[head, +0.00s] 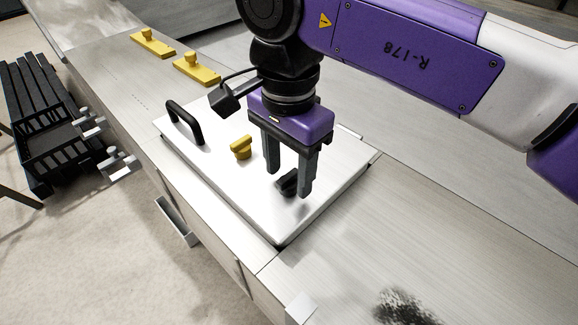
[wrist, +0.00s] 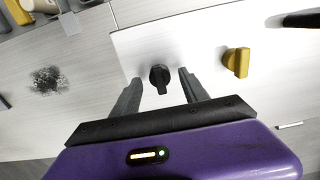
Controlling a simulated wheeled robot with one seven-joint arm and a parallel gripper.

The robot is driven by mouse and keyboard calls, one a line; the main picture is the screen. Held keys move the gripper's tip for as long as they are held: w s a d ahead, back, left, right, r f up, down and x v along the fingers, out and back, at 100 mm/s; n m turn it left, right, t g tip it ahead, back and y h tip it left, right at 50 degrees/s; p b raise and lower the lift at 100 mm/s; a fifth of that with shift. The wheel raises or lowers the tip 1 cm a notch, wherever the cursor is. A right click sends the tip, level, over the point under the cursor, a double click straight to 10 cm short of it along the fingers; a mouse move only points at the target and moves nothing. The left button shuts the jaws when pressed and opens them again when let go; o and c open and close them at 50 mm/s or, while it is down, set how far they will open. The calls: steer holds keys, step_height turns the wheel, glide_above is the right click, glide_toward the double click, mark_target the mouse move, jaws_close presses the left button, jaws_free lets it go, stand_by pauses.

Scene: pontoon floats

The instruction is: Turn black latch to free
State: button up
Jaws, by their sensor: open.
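The black latch (head: 287,184) is a small knob on a white hatch panel (head: 215,165). It also shows in the wrist view (wrist: 160,78), with its narrow end pointing down toward my gripper. My gripper (head: 288,180) is open, pointing down at the panel, with its two fingers on either side of the black latch. In the wrist view the fingers (wrist: 158,85) stand apart from the latch, with a gap on both sides. A yellow latch (head: 241,148) sits on the same panel to the left and shows right of the black one in the wrist view (wrist: 237,62).
A black handle (head: 185,122) stands at the panel's left end. Two yellow pieces (head: 196,70) lie on the deck beyond. A dark speckled patch (head: 402,307) marks the deck at front right. A black slatted crate (head: 45,130) is at far left. The deck right of the panel is mostly clear.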

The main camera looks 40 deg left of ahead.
steer(key=shift+f, duration=0.25)
steer(key=shift+c, duration=0.2)
jaws_close()
